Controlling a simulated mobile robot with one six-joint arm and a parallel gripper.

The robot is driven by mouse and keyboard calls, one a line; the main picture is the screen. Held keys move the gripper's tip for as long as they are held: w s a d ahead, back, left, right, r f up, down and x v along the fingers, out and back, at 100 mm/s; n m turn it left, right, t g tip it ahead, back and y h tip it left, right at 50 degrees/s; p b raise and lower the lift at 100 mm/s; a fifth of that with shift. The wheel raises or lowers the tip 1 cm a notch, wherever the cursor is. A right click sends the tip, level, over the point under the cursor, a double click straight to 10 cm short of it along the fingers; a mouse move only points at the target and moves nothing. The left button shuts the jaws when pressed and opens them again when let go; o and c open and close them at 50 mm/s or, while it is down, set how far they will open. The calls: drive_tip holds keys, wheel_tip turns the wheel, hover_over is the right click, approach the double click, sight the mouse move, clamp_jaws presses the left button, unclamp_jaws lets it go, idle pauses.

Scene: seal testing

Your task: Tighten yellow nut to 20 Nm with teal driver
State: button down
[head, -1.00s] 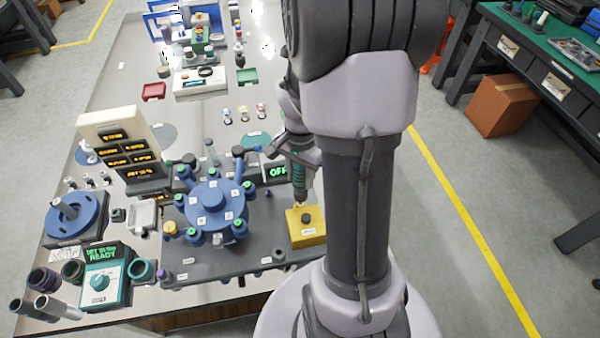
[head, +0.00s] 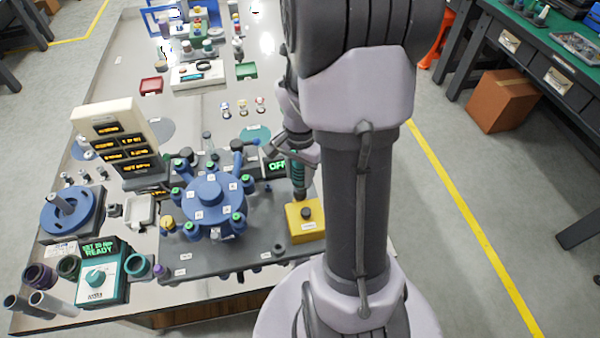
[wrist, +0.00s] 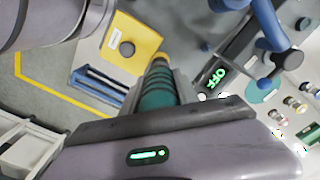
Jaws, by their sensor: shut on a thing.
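My gripper (head: 297,164) is shut on the teal driver (head: 298,184). In the wrist view the driver's ribbed teal body (wrist: 158,92) sits between the jaws, its far end by a yellow block (wrist: 128,48). I cannot tell whether it touches the block. The yellow nut (head: 168,223) is at the left front of the blue round fixture (head: 207,200), well left of my gripper. The other caps around the fixture are green. The teal controller (head: 100,275) at the bench's front left shows READY; its upper line is too blurred to read surely.
The yellow block (head: 304,224) with a dark knob stands right of the fixture on the dark base plate (head: 215,258). An OFF display (head: 276,167) stands behind. A cream display panel (head: 110,125) rises at the left. Blue posts stand close to my gripper.

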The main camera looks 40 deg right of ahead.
drive_tip(key=shift+f+b, duration=1.3)
drive_tip(key=shift+f, duration=0.05)
idle(3.1)
drive_tip(key=shift+r, duration=0.1)
drive_tip(key=shift+r+p, duration=2.05)
drive_tip(key=shift+r, duration=0.4)
